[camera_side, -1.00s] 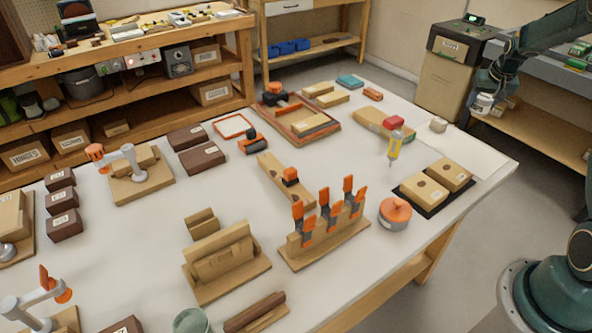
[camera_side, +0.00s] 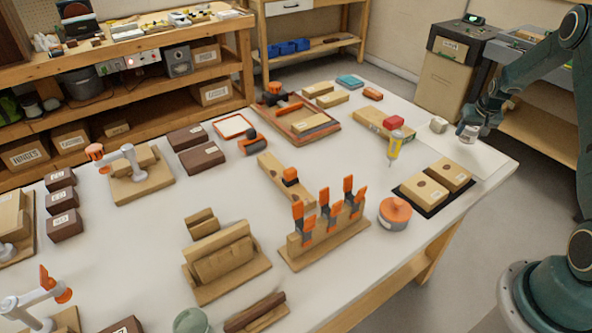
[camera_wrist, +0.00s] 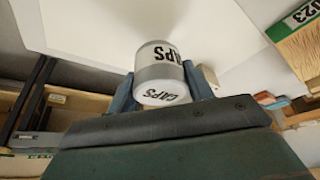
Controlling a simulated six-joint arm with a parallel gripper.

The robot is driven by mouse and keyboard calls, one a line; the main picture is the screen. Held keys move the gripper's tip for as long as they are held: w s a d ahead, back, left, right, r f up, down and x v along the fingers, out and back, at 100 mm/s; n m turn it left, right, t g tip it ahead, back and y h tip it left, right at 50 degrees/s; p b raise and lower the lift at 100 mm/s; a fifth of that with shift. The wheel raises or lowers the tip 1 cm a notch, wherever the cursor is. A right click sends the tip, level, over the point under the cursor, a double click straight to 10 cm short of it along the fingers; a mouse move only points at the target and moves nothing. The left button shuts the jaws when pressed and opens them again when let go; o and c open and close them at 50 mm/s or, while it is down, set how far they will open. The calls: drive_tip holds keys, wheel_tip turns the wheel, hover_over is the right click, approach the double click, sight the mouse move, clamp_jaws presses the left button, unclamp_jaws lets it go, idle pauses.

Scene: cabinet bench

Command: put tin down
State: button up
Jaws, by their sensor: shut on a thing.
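The tin is a small white and grey can marked "CAPS" (camera_wrist: 160,72). In the wrist view it sits between the two fingers of my gripper (camera_wrist: 165,88), which is shut on it. In the side view the tin (camera_side: 468,132) hangs below my gripper (camera_side: 474,120), by the right part of the white sheet (camera_side: 462,152) at the table's far right corner. I cannot tell exactly how high the tin is above the sheet.
A small pale block (camera_side: 438,125) stands on the sheet's left part, close to the tin. A yellow-handled screwdriver (camera_side: 394,147) and two wooden blocks on a black mat (camera_side: 432,208) are nearer. The sheet's front part is clear.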

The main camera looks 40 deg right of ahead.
sight(467, 139)
drive_tip(key=shift+f, duration=1.65)
drive_tip(key=shift+f, duration=0.15)
drive_tip(key=o, duration=1)
drive_tip(key=v, duration=1.2)
